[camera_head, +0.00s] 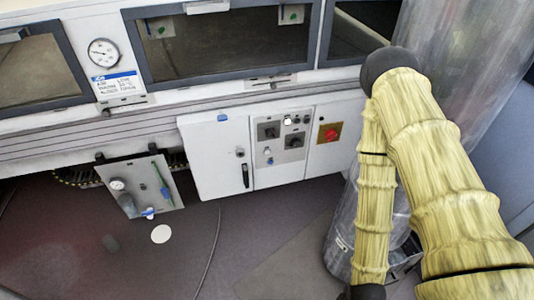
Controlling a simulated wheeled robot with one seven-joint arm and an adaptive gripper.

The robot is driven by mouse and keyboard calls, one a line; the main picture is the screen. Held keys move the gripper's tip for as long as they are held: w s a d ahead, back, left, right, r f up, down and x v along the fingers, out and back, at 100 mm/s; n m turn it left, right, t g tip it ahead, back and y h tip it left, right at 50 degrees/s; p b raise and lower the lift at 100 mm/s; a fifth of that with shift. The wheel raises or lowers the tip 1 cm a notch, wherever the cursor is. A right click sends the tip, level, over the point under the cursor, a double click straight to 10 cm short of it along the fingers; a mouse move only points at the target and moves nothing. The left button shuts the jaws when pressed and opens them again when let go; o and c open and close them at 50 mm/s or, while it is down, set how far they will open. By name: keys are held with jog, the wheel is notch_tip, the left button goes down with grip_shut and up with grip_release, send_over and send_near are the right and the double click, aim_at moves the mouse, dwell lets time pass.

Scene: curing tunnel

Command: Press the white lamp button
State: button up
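The control cabinet (213,150) is white and hangs under the tunnel windows. Its middle panel (291,172) carries a bright white round button (287,121) at the top, which looks like the white lamp button. Small round fittings sit to its right, too small to read. Two black rotary switches (269,131) are on grey plates just below. My arm comes in from the lower right, bends at a dark elbow and runs down to the bottom edge. My gripper is out of the picture, and my arm does not cover the button.
A red button (331,133) on a yellow plate is right of the panel. A pressure gauge (103,53) is at upper left. A tilted gauge plate (146,187) stands low at left. A shiny metal cylinder (430,50) stands behind my arm.

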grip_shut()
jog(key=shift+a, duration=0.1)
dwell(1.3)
